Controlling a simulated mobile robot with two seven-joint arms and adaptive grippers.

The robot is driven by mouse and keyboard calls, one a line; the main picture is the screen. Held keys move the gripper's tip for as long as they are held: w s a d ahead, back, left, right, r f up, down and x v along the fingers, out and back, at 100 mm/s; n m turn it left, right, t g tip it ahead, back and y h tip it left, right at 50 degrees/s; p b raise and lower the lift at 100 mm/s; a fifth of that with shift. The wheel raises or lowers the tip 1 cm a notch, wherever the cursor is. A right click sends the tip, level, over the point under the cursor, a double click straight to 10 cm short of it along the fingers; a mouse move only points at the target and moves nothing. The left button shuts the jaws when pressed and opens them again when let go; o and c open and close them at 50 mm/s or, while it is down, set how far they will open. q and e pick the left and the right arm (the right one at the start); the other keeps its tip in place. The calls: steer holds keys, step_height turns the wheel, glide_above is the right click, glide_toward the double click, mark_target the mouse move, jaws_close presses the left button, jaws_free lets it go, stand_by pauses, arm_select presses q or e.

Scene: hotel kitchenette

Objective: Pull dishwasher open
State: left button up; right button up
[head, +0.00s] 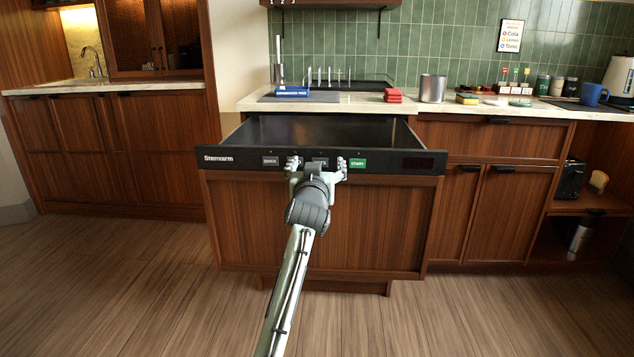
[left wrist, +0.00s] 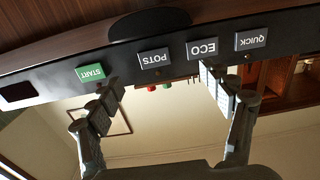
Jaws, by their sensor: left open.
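The dishwasher (head: 318,228) is a drawer type with a wooden front and a black control panel (head: 225,158) marked "Stenvarm". It stands pulled out from under the counter, front upright, with its dark inside (head: 325,130) showing from above. My left gripper (head: 316,165) is open at the middle of the panel, its fingers apart between the QUICK and START buttons. In the left wrist view the panel (left wrist: 120,66) appears upside down, and the fingers of my left gripper (left wrist: 160,85) overlap its edge near START and ECO. I cannot tell whether they touch it. My right gripper is not in view.
Closed cabinets (head: 490,205) and an open shelf with a toaster (head: 572,180) are on the right. Wooden floor in front is clear.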

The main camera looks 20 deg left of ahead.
arm_select(q)
step_height(320, 180, up, 4)
steer(key=shift+r, duration=0.1)
stand_by(0.4)
steer(key=s+a+f+m+g+h, duration=0.1)
steer(key=s+f+g, duration=0.1)
steer(key=s+f, duration=0.65)
steer(key=s+f+m+g+p, duration=0.1)
steer(key=s+f+g, duration=0.25)
steer(key=f, duration=0.95)
steer(key=s+a+f+g+h, duration=0.1)
steer(key=s+f+g, duration=0.1)
steer(key=s+f, duration=0.7)
steer(key=s+f+m+g, duration=0.1)
steer(key=s+f+g, duration=0.1)
steer(key=s+f, duration=0.3)
steer(key=s+d+f+m+g+h, duration=0.1)
steer(key=s+f+g, duration=0.1)
steer(key=s+f, duration=0.4)
steer(key=s+f+g, duration=0.3)
steer(key=s+f, duration=0.2)
steer(key=s, duration=0.9)
steer(key=shift+d+f+m+h+p, duration=0.15)
steer(key=shift+m+h+p, duration=0.15)
steer(key=shift+m+p, duration=0.1)
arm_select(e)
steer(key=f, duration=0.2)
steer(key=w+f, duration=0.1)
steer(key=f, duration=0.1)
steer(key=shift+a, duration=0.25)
